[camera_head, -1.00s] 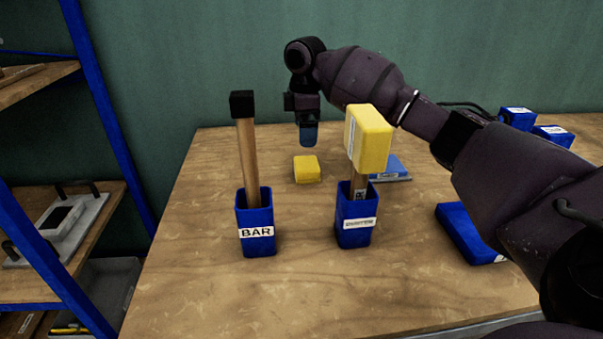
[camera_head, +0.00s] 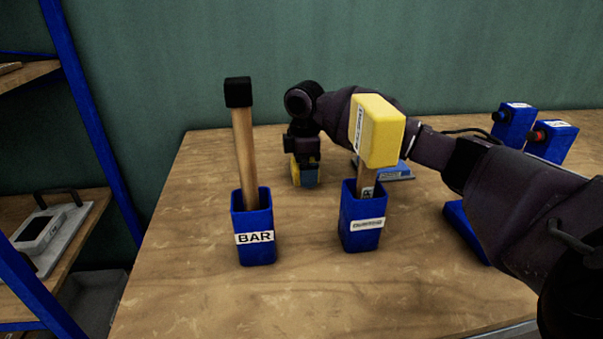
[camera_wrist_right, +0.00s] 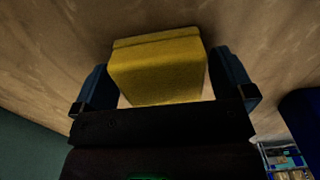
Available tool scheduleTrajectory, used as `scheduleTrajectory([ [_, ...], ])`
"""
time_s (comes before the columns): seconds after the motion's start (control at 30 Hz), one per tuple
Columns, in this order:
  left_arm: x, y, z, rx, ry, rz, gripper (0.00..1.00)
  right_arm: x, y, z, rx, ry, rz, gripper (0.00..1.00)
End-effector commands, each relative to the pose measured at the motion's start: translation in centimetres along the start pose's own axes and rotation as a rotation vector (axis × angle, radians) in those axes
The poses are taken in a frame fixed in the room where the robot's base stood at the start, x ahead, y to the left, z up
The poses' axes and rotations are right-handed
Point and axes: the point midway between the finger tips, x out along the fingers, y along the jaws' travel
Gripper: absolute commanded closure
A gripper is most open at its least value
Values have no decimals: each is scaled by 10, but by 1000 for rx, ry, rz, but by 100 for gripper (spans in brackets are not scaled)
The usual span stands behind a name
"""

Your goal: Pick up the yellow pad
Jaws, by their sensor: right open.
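The yellow pad (camera_head: 295,172) lies on the table, mostly hidden behind my right gripper in the head view. My right gripper (camera_head: 306,178) points down at the pad from above. In the right wrist view the yellow pad (camera_wrist_right: 158,70) sits between the two blue fingers of the right gripper (camera_wrist_right: 165,85). The fingers are open, one on each side of the pad, with a gap visible near the right finger. A second yellow block (camera_head: 377,130) tops a wooden handle standing in a blue labelled holder (camera_head: 362,215). My left gripper is not in view.
A blue holder marked BAR (camera_head: 254,228) holds a wooden stick with a black head (camera_head: 238,92). A blue flat item (camera_head: 390,172) lies behind the labelled holder. Blue button boxes (camera_head: 550,140) stand at the back right. A shelf (camera_head: 50,225) is at left. The front table is clear.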

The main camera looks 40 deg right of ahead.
Motion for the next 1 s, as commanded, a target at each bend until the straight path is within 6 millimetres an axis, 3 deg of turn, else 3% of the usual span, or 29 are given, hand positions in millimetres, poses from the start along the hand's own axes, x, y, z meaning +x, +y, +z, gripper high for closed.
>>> scheduleTrajectory([
  [0.17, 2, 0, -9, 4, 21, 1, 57, -4, 0, 0, 0, 3, 5, 0],
  [0.4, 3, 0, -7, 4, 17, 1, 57, -4, 0, 0, 0, 3, 4, 37],
  [0.5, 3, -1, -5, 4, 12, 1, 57, -3, 0, 0, 0, 2, 4, 47],
  [0.77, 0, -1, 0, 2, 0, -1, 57, -8, 0, 0, -1, 3, 5, 47],
  [1.0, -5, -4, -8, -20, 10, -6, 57, -51, 0, 0, -1, 10, 14, 47],
])
